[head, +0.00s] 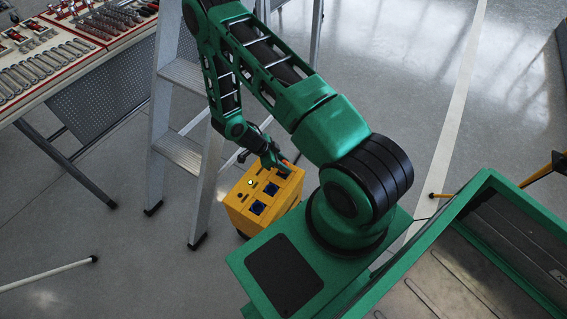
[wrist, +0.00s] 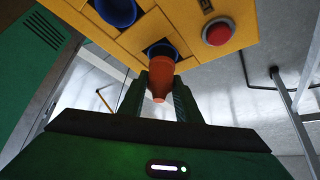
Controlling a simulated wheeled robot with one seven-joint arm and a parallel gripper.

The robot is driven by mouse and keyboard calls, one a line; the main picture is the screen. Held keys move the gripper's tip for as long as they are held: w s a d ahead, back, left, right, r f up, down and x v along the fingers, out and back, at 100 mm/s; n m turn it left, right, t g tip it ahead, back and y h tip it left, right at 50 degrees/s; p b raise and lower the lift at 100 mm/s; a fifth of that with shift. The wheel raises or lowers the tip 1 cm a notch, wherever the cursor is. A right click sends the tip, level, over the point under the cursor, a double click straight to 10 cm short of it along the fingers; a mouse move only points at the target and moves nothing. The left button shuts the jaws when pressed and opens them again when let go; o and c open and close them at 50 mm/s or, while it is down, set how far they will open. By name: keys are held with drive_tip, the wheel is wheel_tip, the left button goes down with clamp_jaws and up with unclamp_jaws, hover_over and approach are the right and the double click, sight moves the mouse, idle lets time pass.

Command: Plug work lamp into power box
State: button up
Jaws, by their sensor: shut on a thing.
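The yellow power box (head: 240,217) stands on the floor beside my base, with blue sockets and a lit green light on its top. My gripper (head: 278,163) is over the box's far end. In the wrist view, my gripper (wrist: 160,97) is shut on an orange plug (wrist: 160,78), one finger on each side. The plug's front end is at a blue socket (wrist: 161,49) and overlaps it; I cannot tell how deep it sits. Another blue socket (wrist: 116,10) is empty, and a red button (wrist: 217,33) is beside the sockets. The work lamp itself is not clearly seen.
An aluminium stepladder (head: 180,150) stands just left of the box. A tool table (head: 75,45) with wrenches is at the upper left. A green-rimmed cargo bed (head: 480,185) is at the right. Open floor (head: 110,270) lies at the lower left.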

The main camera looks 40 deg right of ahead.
drive_tip(key=shift+f, duration=0.75)
drive_tip(key=o, duration=1.6)
drive_tip(key=shift+o, duration=0.2)
drive_tip(key=shift+r, duration=0.1)
drive_tip(key=shift+r, duration=5.4)
drive_tip(key=shift+r, duration=0.1)
